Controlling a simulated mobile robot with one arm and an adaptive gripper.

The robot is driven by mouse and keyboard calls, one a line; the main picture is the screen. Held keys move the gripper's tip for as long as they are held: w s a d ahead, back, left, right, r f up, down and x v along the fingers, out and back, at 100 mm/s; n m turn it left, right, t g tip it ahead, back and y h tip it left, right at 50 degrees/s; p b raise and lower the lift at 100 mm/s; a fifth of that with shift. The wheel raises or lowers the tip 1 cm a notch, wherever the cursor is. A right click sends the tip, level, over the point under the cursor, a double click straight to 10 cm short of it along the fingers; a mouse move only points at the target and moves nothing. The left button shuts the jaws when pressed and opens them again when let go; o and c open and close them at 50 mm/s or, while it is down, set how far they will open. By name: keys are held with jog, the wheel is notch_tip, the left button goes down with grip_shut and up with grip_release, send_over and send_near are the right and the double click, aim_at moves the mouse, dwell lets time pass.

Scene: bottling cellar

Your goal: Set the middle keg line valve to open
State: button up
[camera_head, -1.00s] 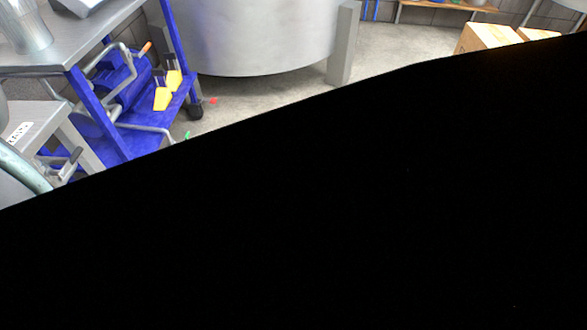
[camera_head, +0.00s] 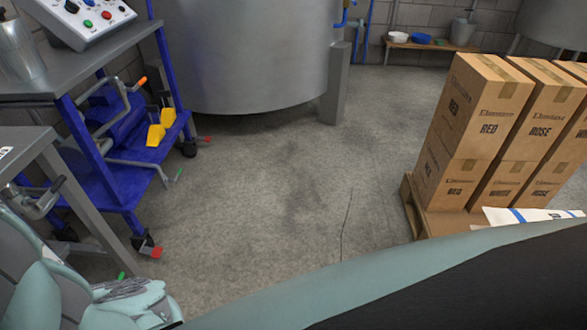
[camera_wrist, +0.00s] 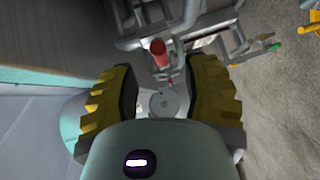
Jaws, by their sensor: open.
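My gripper (camera_wrist: 162,90) shows in the wrist view, with its two yellow-and-black ribbed fingers spread wide apart and nothing held between them. Beyond the fingers is a red cylindrical knob or handle end (camera_wrist: 158,50) on grey metal parts; I cannot tell whether it belongs to a keg line valve. No row of keg line valves can be made out in either view, so the middle one and its setting cannot be told. The gripper's fingers are not visible in the head view.
A blue cart (camera_head: 118,186) and a grey bench (camera_head: 22,146) stand at left, below a control box (camera_head: 85,22). A steel tank (camera_head: 250,60) stands behind. Stacked cartons (camera_head: 490,115) sit on a pallet (camera_head: 412,205) at right. The floor (camera_head: 290,190) between is clear.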

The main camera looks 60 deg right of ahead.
jog(key=x, duration=0.5)
jog(key=shift+a, duration=0.1)
grip_shut()
dwell(0.3)
